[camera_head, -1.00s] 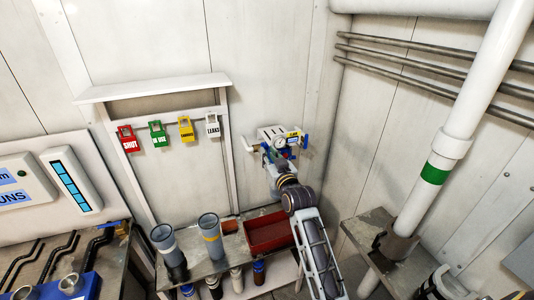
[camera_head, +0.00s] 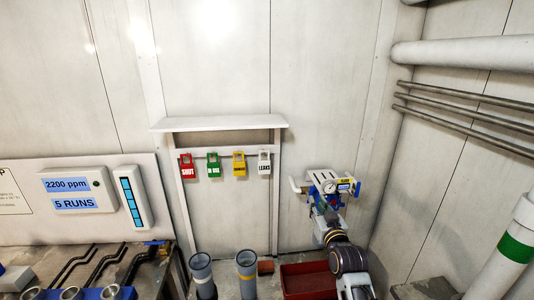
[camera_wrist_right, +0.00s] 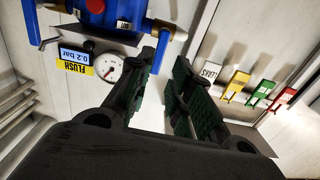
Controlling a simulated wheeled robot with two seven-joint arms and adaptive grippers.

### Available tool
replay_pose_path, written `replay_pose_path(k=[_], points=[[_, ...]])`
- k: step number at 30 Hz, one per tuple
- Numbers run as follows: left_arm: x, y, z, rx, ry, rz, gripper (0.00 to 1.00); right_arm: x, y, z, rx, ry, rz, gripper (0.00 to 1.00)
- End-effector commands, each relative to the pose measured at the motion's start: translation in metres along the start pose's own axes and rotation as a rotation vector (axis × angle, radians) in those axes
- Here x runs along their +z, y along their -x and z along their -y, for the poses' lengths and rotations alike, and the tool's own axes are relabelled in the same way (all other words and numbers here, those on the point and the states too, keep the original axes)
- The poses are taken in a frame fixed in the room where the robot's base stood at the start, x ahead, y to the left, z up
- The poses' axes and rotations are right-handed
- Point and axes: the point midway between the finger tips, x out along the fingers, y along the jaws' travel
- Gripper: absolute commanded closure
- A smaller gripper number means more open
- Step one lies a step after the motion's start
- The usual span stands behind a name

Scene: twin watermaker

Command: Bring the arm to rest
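My right arm reaches up from the bottom right of the head view. Its gripper (camera_head: 323,208) is just below a wall unit with a round gauge (camera_head: 330,187). In the right wrist view the right gripper (camera_wrist_right: 168,72) shows two dark fingers with green pads, with white wall visible in the gap between them. It is open and empty. The gauge (camera_wrist_right: 109,68), a blue housing (camera_wrist_right: 105,12) and a small display reading 0.2 bar (camera_wrist_right: 75,55) are beyond and to the left of the fingers. My left gripper is not in view.
Red, green, yellow and white tags (camera_head: 264,163) hang on a rack left of the unit. Below are two grey cups (camera_head: 247,271) and a red tray (camera_head: 308,281). Pipes (camera_head: 465,118) run along the right wall. A panel (camera_head: 73,192) reads 2200 ppm, 5 RUNS.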

Motion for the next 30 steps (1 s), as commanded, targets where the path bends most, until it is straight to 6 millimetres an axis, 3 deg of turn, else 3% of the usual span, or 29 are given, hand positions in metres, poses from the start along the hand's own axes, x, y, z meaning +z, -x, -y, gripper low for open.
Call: replay_pose_path(k=[5,14,23,30], points=[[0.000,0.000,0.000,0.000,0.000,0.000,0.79,0.051,-0.007,0.006,-0.012,0.004,0.077,0.79],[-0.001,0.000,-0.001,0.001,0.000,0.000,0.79,0.184,-0.004,0.021,-0.040,0.015,0.271,0.79],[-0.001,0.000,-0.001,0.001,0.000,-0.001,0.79,0.319,0.029,0.030,-0.064,0.030,0.468,0.79],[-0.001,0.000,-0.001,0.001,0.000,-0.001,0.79,0.420,0.076,0.033,-0.079,0.043,0.622,0.79]])
